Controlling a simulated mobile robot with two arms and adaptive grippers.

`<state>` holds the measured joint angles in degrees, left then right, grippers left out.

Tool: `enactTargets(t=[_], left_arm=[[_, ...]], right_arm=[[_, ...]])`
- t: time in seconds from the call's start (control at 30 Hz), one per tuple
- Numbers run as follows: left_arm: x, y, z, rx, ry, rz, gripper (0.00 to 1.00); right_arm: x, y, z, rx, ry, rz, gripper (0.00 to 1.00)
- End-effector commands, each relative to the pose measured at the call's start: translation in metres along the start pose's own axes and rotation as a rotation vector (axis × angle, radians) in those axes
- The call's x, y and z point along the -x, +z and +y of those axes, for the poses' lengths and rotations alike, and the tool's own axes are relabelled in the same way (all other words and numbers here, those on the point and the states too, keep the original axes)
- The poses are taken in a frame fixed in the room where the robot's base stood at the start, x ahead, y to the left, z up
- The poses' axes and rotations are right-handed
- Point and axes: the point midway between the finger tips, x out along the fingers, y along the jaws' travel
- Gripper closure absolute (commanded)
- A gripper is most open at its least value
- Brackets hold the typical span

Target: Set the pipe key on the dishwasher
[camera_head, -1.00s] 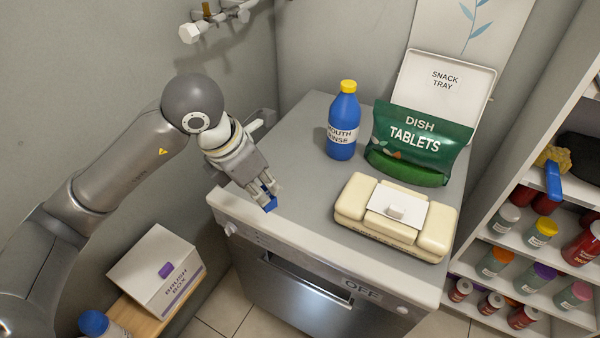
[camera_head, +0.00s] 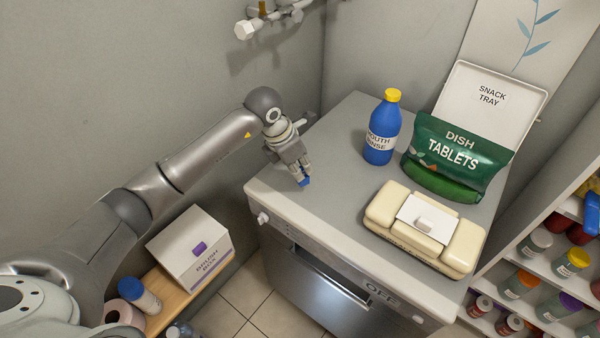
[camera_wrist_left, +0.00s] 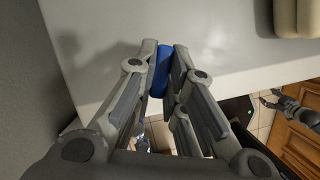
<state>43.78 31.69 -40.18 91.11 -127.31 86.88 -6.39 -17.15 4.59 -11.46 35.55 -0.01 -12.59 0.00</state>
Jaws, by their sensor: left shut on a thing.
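The pipe key appears as a small blue piece (camera_head: 304,182) at the fingertips of my left gripper (camera_head: 301,176). In the left wrist view it is a blue bar (camera_wrist_left: 161,70) clamped between the two fingers of my left gripper (camera_wrist_left: 163,60); the fingers hide part of it. The dishwasher (camera_head: 330,200) has a grey top and a steel front marked OFF. The left gripper is over its top, near the front left corner. I cannot tell whether the key touches the top. My right gripper (camera_wrist_left: 268,98) shows small at the right of the left wrist view; its opening is unclear.
On the dishwasher top stand a blue mouth rinse bottle (camera_head: 382,130), a green dish tablets bag (camera_head: 455,155), a white snack tray (camera_head: 490,105) and a cream wipes pack (camera_head: 405,225). The top's front left is clear. Wall pipe (camera_head: 275,22) behind; shelves (camera_head: 535,240) right; brush box (camera_head: 190,250) lower left.

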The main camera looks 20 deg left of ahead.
Motion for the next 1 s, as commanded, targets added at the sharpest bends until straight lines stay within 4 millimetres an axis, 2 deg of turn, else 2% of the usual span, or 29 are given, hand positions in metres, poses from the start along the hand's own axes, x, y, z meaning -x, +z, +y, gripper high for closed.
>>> enactTargets(t=[0.27, 0.67, 0.7, 0.83, 1.0], left_arm=[[-0.028, -0.009, 0.003, 0.003, -0.004, 0.003, 1.00], [-0.039, -0.013, 0.004, 0.000, 0.001, 0.000, 1.00], [-0.037, -0.012, 0.004, 0.001, 0.001, 0.000, 0.83], [-0.037, -0.012, 0.004, 0.001, 0.000, 0.001, 0.67], [-0.036, -0.012, 0.004, 0.001, 0.000, 0.001, 0.67]], right_arm=[[0.019, -0.002, 0.000, 0.000, 0.000, -0.001, 0.43], [0.012, -0.001, 0.000, 0.000, 0.000, -0.001, 0.43], [0.014, -0.001, 0.000, 0.000, 0.000, -0.001, 0.43], [0.014, -0.001, 0.000, 0.000, 0.000, -0.001, 0.43], [0.014, -0.001, 0.000, 0.000, 0.000, -0.001, 0.43]])
